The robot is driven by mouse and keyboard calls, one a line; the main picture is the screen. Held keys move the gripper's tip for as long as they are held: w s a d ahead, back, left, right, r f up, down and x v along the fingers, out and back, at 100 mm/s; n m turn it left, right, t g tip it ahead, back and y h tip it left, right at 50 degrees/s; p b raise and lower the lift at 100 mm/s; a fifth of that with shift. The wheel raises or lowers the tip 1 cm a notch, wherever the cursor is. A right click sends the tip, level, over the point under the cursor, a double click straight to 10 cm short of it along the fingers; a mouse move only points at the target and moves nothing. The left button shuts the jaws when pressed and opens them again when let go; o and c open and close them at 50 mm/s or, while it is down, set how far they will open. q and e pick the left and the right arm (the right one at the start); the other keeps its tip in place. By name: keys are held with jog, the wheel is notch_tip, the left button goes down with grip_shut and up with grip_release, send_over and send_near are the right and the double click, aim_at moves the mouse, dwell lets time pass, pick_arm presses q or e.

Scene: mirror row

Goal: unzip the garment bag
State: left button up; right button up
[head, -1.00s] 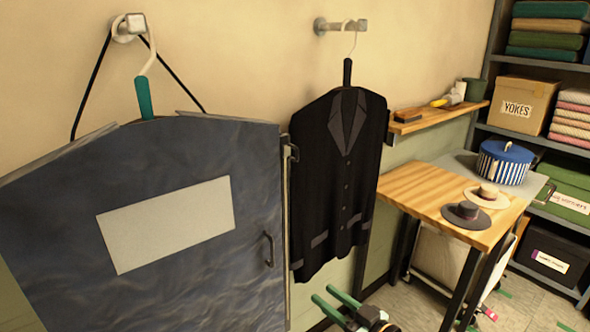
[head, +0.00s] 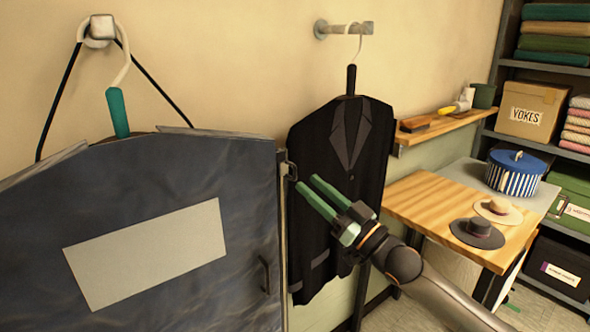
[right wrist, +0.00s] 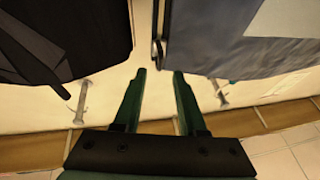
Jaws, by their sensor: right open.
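The garment bag (head: 240,185) is dark blue-grey with a blank pale label and hangs at the left in the head view. It also fills the upper right of the right wrist view (right wrist: 215,35). A metal zip track (head: 283,240) runs down its right edge, with a small dark pull (head: 292,171) near the top. The pull shows as a dark loop in the right wrist view (right wrist: 158,50). My right gripper (head: 306,182) is open and empty, its green fingertips close to the pull. I cannot tell whether they touch it. My left gripper is out of view.
A black jacket (head: 345,145) hangs just right of the bag, behind my right gripper. Wall pegs (head: 345,29) hold the hangers. A wooden table (head: 425,205) with hats, a wall shelf (head: 450,128) and a storage rack stand at the right.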

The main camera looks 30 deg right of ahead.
aim_at(296, 174)
jog(key=shift+p+x, duration=0.55)
jog(key=shift+x, duration=2.35)
jog(key=shift+c, duration=0.3)
jog(key=shift+f, duration=0.1)
grip_shut()
jog(key=shift+a, duration=0.1)
